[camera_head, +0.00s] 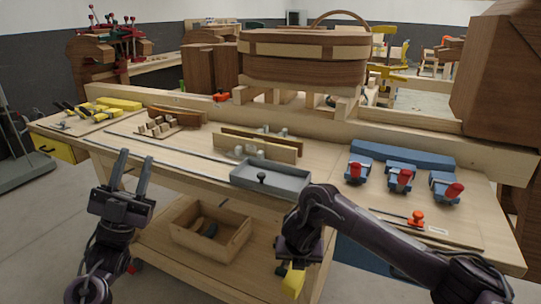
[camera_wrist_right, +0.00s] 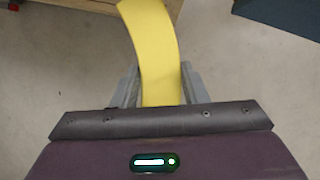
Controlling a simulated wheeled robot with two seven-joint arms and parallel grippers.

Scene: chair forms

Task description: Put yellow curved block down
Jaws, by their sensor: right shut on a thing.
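The yellow curved block (camera_wrist_right: 152,45) is held between the fingers of my right gripper (camera_wrist_right: 158,88), with its far part sticking out ahead of the fingertips. In the head view the block (camera_head: 293,283) shows below my right gripper (camera_head: 287,266), low in front of the workbench. Part of the block is hidden by the gripper there. My left gripper (camera_head: 132,170) is open and empty, fingers pointing up, in front of the bench's left side.
The wooden workbench (camera_head: 340,215) carries a grey tray (camera_head: 270,178), blue clamps with red handles (camera_head: 400,178) and a wooden jig (camera_head: 255,146). An open wooden box (camera_head: 240,240) stands on the lower shelf. Bare floor shows around the block in the wrist view.

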